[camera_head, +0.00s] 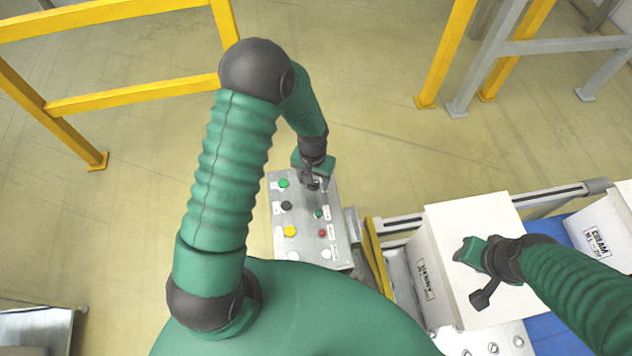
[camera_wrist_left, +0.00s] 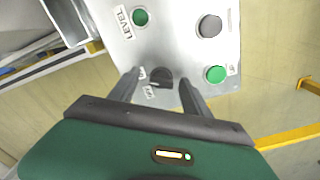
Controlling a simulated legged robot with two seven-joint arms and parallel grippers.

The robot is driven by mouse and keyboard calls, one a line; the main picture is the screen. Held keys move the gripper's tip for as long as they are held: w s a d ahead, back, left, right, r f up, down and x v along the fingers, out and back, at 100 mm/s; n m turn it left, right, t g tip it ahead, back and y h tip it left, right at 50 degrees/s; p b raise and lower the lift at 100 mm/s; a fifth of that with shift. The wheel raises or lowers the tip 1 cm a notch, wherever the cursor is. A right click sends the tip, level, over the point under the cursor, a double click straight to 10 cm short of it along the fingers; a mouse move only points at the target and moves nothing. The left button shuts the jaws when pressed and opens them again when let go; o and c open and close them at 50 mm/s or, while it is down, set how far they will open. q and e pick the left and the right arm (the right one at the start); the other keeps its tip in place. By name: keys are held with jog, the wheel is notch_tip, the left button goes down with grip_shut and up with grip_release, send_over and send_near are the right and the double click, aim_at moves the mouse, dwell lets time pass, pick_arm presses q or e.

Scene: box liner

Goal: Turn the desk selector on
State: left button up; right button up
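The desk selector (camera_wrist_left: 161,78) is a black knob on the grey control panel (camera_wrist_left: 175,50), with small labels beside it. In the left wrist view it sits between the two fingers of my left gripper (camera_wrist_left: 160,80), which are open and stand apart on either side of it. In the head view my left gripper (camera_head: 313,182) is over the far end of the panel (camera_head: 306,240) and mostly covers the selector. My right gripper (camera_head: 475,270) hangs over a white box at the right; its finger gap is not clear.
White boxes (camera_head: 465,225) stand on a conveyor to the right. Yellow railings (camera_head: 130,97) stand beyond, with open floor between.

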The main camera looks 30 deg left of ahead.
aim_at(314, 186)
pick_arm(q)
jog(key=shift+w, duration=0.2)
pick_arm(e)
jog(key=shift+b+x, duration=0.85)
jog(key=shift+x, duration=0.05)
pick_arm(q)
notch_tip(314, 186, up, 17)
jog(key=shift+s, duration=0.25)
pick_arm(e)
jog(key=shift+a, duration=0.1)
